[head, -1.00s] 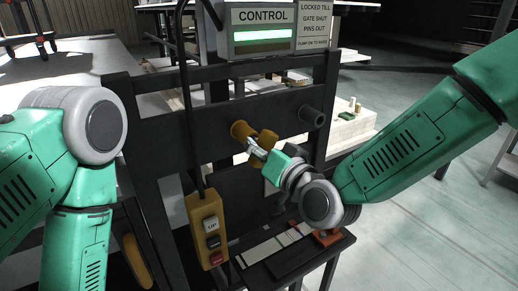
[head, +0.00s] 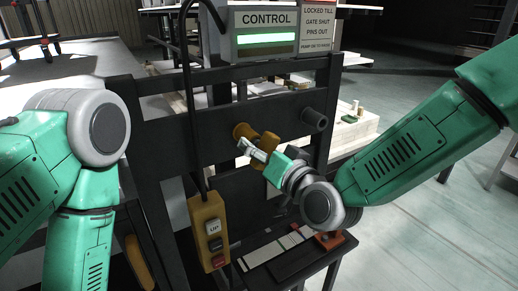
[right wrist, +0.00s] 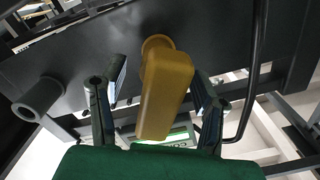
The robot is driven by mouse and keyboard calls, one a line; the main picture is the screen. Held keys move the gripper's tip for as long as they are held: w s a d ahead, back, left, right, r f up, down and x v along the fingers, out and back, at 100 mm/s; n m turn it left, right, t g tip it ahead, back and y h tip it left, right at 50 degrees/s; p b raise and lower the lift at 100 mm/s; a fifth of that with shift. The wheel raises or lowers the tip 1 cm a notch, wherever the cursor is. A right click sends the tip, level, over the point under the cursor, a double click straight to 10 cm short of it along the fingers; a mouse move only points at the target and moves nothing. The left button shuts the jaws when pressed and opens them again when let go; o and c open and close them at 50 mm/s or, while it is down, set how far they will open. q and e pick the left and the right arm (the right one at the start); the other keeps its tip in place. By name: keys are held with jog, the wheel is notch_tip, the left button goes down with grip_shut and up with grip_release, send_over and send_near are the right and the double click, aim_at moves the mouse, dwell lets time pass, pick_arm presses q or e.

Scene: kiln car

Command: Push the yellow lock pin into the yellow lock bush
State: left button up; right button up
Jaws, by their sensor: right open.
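The yellow lock bush (head: 242,131) is a short round collar on the dark crossbar. The yellow lock pin (head: 268,141) is at its mouth; its block-like handle (right wrist: 166,92) fills the middle of the right wrist view and covers much of the bush (right wrist: 157,43). How deep the pin sits is hidden. My right gripper (head: 254,155) is at the handle. In the right wrist view its two fingers (right wrist: 157,105) stand either side of the handle, with gaps visible, open. My left arm is at the left of the head view, its gripper out of the picture.
A grey tube (head: 314,119) sticks out of the crossbar right of the bush. A yellow button pendant (head: 209,232) hangs on a black cable at left. A control box (head: 265,37) stands above. A small dark shelf (head: 295,262) lies below my right gripper.

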jog(key=shift+s+d, duration=0.1)
jog(key=shift+s, duration=0.05)
dwell(0.5)
jog(key=shift+v, duration=2.05)
jog(key=v, duration=1.2)
dwell(0.5)
